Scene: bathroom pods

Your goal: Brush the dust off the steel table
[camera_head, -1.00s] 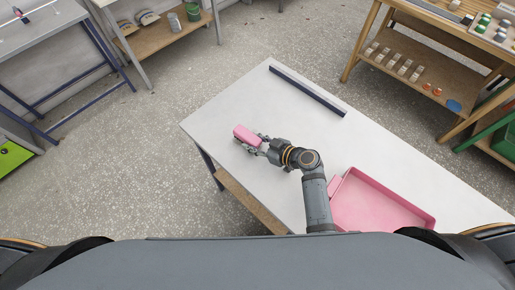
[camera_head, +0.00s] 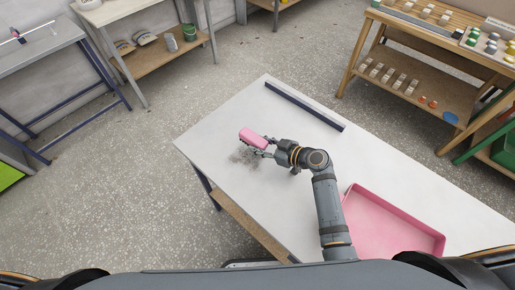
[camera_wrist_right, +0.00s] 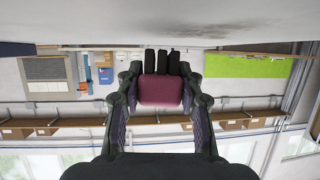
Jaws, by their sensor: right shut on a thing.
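The steel table (camera_head: 225,125) has a pale flat top. A grey-brown patch of dust (camera_head: 243,157) lies near its left end; it also shows as a dark smear (camera_wrist_right: 205,28) in the right wrist view. My right gripper (camera_head: 266,147) is shut on a pink brush (camera_head: 254,137), just beyond the dust patch. In the right wrist view, the brush's pink block (camera_wrist_right: 160,90) sits between my fingers, with dark bristles (camera_wrist_right: 163,62) pointing toward the table. I cannot tell whether the bristles touch the top. My left gripper is not in view.
A large pink tray (camera_head: 390,228) is on the table, right of my right forearm. A dark raised bar (camera_head: 305,107) runs along the far edge. Wooden shelving (camera_head: 415,85) stands at the right; other benches (camera_head: 135,12) stand at the far left. Speckled floor lies between.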

